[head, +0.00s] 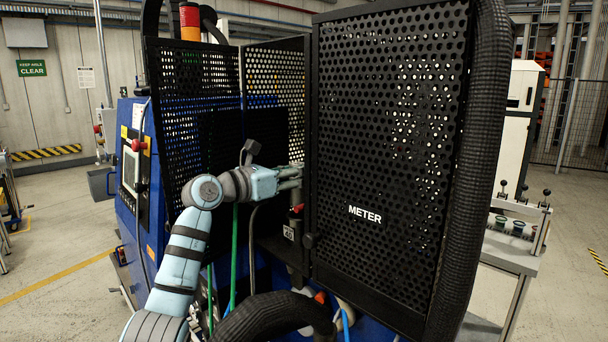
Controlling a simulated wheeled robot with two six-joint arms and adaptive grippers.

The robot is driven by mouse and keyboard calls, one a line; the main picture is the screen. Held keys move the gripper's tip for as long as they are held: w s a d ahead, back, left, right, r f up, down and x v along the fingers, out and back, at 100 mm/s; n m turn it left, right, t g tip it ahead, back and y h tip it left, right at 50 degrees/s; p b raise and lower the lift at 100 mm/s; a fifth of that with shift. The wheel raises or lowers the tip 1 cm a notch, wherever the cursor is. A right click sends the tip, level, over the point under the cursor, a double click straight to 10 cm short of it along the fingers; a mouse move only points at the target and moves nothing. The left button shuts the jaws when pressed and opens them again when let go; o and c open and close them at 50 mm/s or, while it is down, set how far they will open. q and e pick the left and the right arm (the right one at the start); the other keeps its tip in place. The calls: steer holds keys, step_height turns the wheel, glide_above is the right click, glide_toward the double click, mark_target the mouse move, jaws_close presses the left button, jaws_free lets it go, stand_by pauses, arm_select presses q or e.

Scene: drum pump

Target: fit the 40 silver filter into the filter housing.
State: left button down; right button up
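My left gripper (296,177) is in the opening of the pump cabinet, its fingertips beside the left edge of the black perforated METER door (385,120). I cannot tell whether its fingers hold anything. Below it is a dark upright part with a red piece (297,211) and a small white label (288,233) that seems to read 40. This may be the filter housing, but its opening is not clear. I cannot make out a silver filter. My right gripper is not in view.
The METER door blocks the view into the cabinet's right side. A thick black corrugated hose (270,314) crosses the front below; another (480,130) runs beside the door. Green lines (234,255) hang near my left arm. A grey bench (515,255) with a knobbed rack (512,226) stands at right.

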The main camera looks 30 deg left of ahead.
arm_select(q)
steer(key=shift+s+a+f+b, duration=0.1)
steer(key=shift+s+f+b, duration=0.1)
steer(key=shift+f+b, duration=0.6)
steer(key=shift+w+r+p, duration=0.1)
steer(key=shift+p, duration=0.4)
steer(key=shift+w+p, duration=0.2)
steer(key=shift+p, duration=0.2)
